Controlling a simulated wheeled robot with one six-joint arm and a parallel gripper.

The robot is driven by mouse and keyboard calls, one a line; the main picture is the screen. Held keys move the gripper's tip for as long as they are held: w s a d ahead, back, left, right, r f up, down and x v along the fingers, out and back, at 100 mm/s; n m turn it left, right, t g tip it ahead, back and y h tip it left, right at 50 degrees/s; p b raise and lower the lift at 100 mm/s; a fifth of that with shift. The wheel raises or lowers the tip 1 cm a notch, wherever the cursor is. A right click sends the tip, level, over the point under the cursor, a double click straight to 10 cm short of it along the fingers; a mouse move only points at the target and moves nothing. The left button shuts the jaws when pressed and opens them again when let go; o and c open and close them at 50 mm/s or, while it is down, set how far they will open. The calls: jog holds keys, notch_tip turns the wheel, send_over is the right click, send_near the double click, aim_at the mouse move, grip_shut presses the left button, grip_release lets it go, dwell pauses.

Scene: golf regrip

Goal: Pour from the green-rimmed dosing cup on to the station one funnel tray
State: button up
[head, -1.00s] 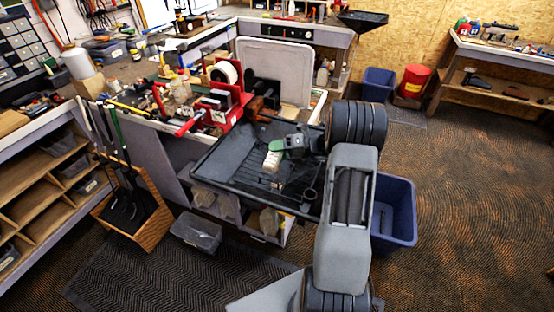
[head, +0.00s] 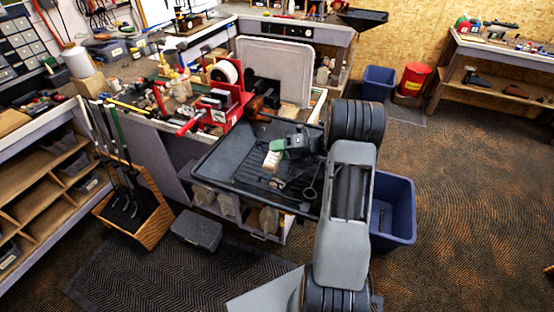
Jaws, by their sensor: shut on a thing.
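My gripper (head: 284,147) is shut on the dosing cup (head: 271,161), which has a pale body and a green band or rim at its upper end. The cup is tilted in the picture, and the gripper hides part of it. It is over the black funnel tray (head: 222,160), which is wide and ribbed and juts out from the front of the bench. I cannot tell the height of the cup above the tray or whether anything is coming out of it. My arm covers the tray's right side.
A red clamp stand (head: 228,112) and a pale upright panel (head: 275,69) stand behind the tray. A blue bin (head: 400,210) is right of my arm. A wooden club rack (head: 152,222) and a grey box (head: 196,231) are at lower left. Another black tray (head: 362,19) is far back.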

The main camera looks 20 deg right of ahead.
jog(key=shift+f+p, duration=0.1)
jog(key=shift+p, duration=0.3)
jog(key=shift+f+m+y, duration=0.5)
jog(key=shift+m+y, duration=0.2)
jog(key=shift+m, duration=0.5)
dwell(2.1)
dwell(0.7)
jog(key=shift+m, duration=0.4)
dwell(0.4)
jog(key=shift+m+y, duration=0.3)
jog(key=shift+m, duration=0.1)
dwell(1.8)
